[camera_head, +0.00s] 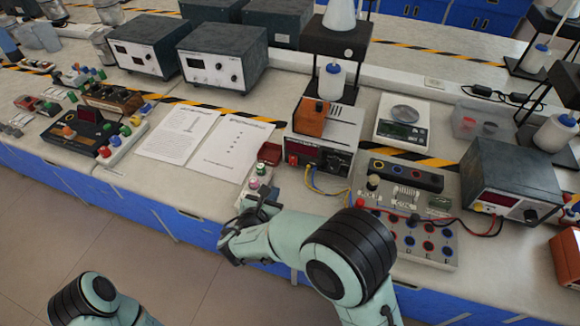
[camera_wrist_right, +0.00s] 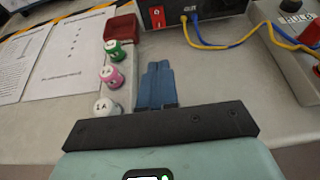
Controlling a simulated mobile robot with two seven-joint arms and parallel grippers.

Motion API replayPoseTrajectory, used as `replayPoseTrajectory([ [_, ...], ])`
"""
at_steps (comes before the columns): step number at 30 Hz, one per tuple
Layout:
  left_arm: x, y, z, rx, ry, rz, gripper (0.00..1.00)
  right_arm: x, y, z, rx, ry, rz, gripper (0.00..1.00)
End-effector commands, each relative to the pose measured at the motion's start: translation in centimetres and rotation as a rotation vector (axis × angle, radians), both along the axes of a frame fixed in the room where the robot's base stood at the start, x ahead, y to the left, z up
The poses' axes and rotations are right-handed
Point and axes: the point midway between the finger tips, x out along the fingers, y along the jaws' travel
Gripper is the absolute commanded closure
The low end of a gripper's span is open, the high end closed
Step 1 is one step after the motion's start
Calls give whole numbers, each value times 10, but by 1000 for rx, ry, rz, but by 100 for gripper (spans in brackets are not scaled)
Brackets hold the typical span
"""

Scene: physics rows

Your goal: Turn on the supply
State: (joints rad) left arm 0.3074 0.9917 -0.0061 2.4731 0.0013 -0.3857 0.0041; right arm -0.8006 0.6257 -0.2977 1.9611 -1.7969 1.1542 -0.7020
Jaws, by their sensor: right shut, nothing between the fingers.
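A power supply (camera_head: 318,155) with a lit red display stands mid-bench, with an orange block on top. In the wrist view its front (camera_wrist_right: 205,10) is cut off by the top edge, and a red rocker switch (camera_wrist_right: 157,16) shows on it; I cannot tell its position. My right gripper (camera_head: 264,200) is low over the front of the bench, in front of the supply and apart from it. In the wrist view its blue fingers (camera_wrist_right: 157,72) are together and empty, pointing toward the switch. My left gripper is out of view; only part of my left arm shows.
Small green, pink and white labelled pieces (camera_wrist_right: 112,76) stand just left of my right fingers, by a red box (camera_wrist_right: 121,27). Blue and yellow wires (camera_head: 325,187) run from the supply to a circuit board (camera_head: 405,245). Papers (camera_head: 228,150) lie left.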

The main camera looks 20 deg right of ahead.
Motion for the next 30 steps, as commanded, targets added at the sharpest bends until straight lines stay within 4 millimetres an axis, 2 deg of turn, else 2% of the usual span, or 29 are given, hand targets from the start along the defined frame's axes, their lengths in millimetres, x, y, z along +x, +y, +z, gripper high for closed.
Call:
replayPoseTrajectory([
  [6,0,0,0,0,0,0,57,2,-2,-1,1,1,-2,100],
  [11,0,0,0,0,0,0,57,14,-11,-8,0,1,-4,100],
  [23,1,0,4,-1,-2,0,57,77,-54,-42,-1,2,-5,100],
  [30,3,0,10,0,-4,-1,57,103,-71,-44,1,-1,-3,100],
])
